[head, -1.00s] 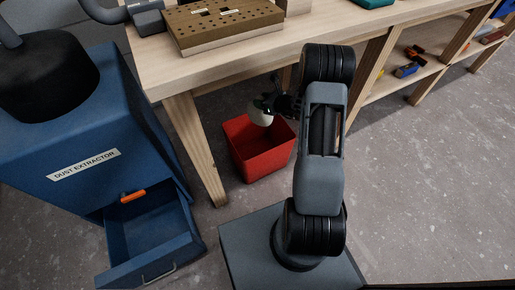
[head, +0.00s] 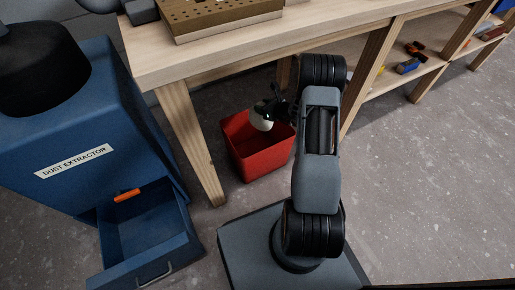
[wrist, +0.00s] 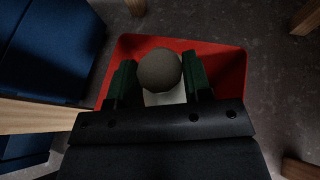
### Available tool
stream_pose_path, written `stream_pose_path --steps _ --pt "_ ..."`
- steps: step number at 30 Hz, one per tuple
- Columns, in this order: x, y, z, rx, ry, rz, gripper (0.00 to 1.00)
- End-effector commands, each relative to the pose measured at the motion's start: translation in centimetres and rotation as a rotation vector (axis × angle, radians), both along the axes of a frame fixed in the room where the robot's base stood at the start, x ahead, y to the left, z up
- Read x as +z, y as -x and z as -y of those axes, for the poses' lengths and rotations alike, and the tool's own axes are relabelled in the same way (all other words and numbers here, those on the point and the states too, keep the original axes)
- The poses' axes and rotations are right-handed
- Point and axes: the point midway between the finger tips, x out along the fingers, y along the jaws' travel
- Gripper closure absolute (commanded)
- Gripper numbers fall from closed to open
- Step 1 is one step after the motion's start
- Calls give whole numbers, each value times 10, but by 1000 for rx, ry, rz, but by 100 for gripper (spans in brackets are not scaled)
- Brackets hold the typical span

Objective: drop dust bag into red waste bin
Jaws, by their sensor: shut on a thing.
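The dust bag (head: 261,122) is a small pale bag held over the opening of the red waste bin (head: 262,164). In the wrist view the dust bag (wrist: 160,70) shows a rounded grey top with a paler part below it. My gripper (head: 264,106) is shut on the bag. In the wrist view my gripper (wrist: 160,80) has a green-padded finger on each side of the bag. The red bin (wrist: 226,62) lies beneath, and its rim shows around the fingers. Part of the bin's inside is hidden by the gripper.
A blue dust extractor (head: 74,160) stands at the left with its drawer (head: 150,245) open and an orange handle (head: 127,195) near it. The wooden workbench (head: 240,55) overhangs behind the bin, and its leg (head: 195,145) stands just left of the bin.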

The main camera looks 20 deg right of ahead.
Motion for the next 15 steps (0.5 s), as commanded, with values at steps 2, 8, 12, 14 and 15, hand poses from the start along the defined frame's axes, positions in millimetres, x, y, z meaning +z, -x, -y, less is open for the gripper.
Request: stream_pose_path --steps 2,8,12,14,15 --pt "1 0 0 0 0 1 99" --pt "1 0 0 0 0 1 42" --pt "1 0 0 0 1 0 29" --pt "1 0 0 0 1 0 25" --pt "1 0 0 0 1 0 25"
